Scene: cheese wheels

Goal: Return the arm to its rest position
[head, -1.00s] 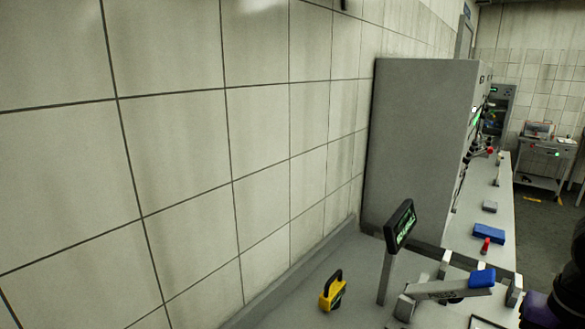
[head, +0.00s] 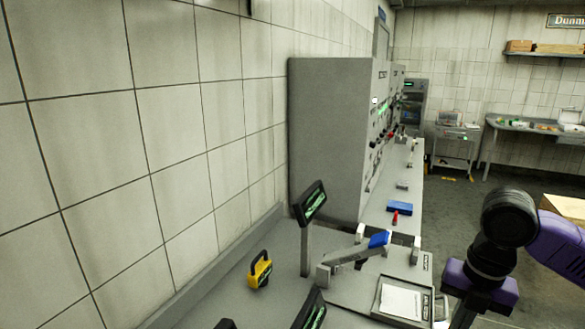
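My arm (head: 490,240), black and purple, shows at the right of the head view, bent over the near right side of the grey bench (head: 200,312). Its lower part runs down out of the frame's bottom edge. The gripper fingers are not visible, so I cannot see whether they hold anything.
The bench carries a yellow device (head: 260,270), a small display on a post (head: 311,203), a grey lever with a blue end (head: 378,241) and a tray with a white sheet (head: 404,300). A tall grey cabinet (head: 330,140) stands behind. Open floor (head: 455,205) lies to the right.

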